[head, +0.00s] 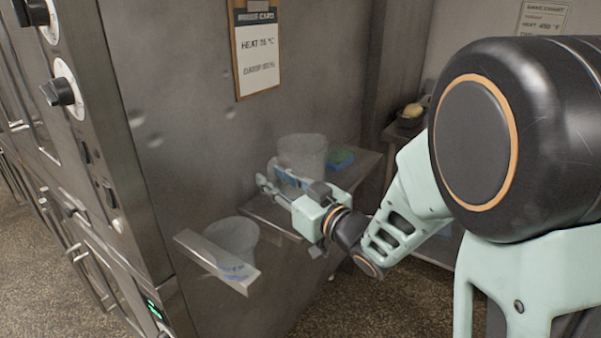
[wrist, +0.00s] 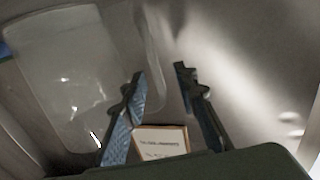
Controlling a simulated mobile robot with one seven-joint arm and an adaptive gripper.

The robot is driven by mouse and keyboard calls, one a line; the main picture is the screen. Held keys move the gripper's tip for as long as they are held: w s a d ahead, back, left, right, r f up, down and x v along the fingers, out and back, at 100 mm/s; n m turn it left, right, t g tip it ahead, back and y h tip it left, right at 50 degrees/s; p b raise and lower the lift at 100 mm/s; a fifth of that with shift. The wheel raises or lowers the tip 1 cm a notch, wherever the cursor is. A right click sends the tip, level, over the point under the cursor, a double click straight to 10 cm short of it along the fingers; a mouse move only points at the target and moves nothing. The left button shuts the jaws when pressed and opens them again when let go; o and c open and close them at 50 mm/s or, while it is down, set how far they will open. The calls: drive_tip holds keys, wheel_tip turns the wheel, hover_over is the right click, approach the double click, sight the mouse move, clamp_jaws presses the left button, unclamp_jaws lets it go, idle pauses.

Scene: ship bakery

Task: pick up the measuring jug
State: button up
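A clear jug (head: 303,150) stands upright on a metal shelf against the steel wall. In the wrist view, its see-through body (wrist: 68,75) fills the left side, and its handle (wrist: 152,42) shows near the gap between the fingers. My gripper (head: 268,175) is at the near left side of this jug, and in the wrist view (wrist: 161,72) its two fingers are apart. I cannot tell whether the handle is between them or beyond them. A second clear vessel (head: 232,236) with blue marks sits on a lower ledge, nearer and to the left.
A green and blue item (head: 341,157) lies right of the jug on the shelf (head: 362,168). The lower ledge (head: 196,247) juts from the wall. A clipboard (head: 257,50) hangs above. A knobbed oven panel (head: 75,110) stands at left. A framed card (wrist: 162,140) shows between the fingers.

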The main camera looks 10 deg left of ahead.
drive_tip(key=shift+w+a, duration=0.5)
clamp_jaws()
